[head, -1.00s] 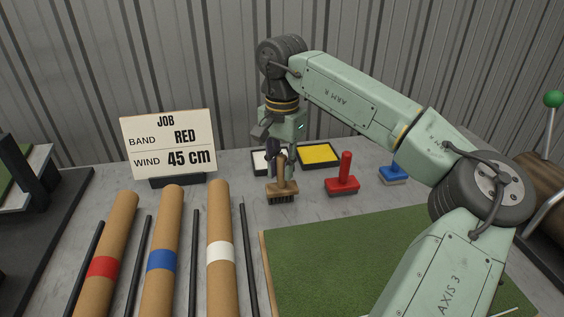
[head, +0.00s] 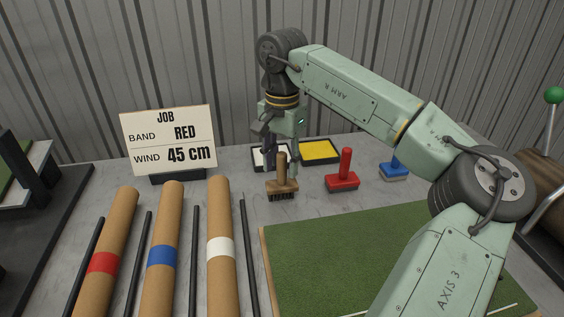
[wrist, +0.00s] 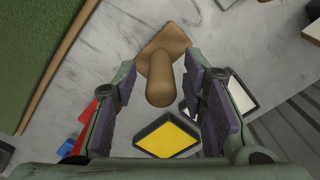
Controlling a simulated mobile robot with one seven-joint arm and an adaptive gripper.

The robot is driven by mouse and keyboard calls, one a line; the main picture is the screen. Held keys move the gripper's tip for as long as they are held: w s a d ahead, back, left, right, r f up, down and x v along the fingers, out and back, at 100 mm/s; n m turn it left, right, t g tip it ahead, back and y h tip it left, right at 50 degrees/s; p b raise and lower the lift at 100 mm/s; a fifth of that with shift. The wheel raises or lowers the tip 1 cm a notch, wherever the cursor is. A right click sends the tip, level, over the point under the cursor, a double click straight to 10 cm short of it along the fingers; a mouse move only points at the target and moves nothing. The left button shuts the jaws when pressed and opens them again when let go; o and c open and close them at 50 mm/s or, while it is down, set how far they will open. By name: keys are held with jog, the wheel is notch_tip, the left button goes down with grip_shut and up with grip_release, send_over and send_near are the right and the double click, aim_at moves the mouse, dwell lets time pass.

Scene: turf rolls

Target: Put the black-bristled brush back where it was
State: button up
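The black-bristled brush (head: 282,188) has a wooden block and an upright wooden handle. It stands bristles down on the grey table, left of the red-handled brush. My gripper (head: 282,165) is above it, pointing down, with its fingers apart on either side of the handle. In the wrist view the brush (wrist: 165,45) shows its handle between the two finger pads, with a gap on both sides. The bristles are hidden there under the block.
A red brush (head: 343,180) and a blue brush (head: 394,172) stand to the right. A yellow tray (head: 320,150) and a white tray (head: 258,157) lie behind. Green turf (head: 370,255) lies in front; banded rolls (head: 220,225) and a job sign (head: 168,140) are left.

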notch_tip(320, 180, up, 12)
jog(key=shift+f+b, duration=0.1)
jog(key=shift+b, duration=0.35)
